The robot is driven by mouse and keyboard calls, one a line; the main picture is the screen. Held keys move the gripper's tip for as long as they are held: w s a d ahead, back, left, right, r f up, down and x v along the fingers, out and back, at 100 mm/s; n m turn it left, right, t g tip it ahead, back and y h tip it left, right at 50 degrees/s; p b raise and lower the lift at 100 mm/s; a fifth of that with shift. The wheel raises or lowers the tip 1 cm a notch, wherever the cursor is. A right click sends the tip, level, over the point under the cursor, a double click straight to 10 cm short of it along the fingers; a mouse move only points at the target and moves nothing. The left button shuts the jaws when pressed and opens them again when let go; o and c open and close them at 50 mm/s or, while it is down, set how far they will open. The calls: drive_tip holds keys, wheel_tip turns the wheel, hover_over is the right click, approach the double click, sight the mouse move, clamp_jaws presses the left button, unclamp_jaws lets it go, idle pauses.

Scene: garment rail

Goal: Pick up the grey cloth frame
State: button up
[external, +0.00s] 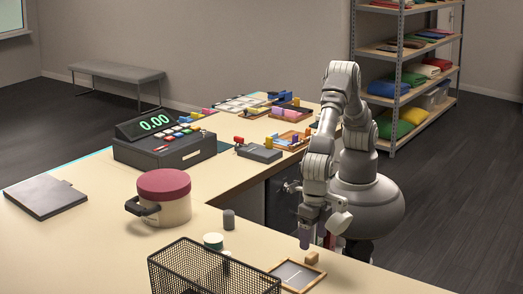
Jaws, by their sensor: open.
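A small flat frame with a brown rim and a grey panel, which looks like the grey cloth frame (297,275), lies on the near table at the bottom of the external view. A pale line marks its panel. The black wire basket stands close to its left side. My gripper (305,242) points down just above and behind the frame, apart from it as far as I can tell. It is open, though its fingers are small and hard to make out. I see nothing held in it.
A small wooden block (312,258) sits by the frame's far edge, below my gripper. Bare tabletop lies right of the frame.

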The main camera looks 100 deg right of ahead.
sight(312, 255)
wheel_tip(312, 255, down, 6)
drive_tip(key=shift+d+f+b, duration=0.1)
drive_tip(key=shift+b, duration=1.1)
drive_tip(key=shift+c, duration=0.6)
drive_tip(key=c, duration=1.1)
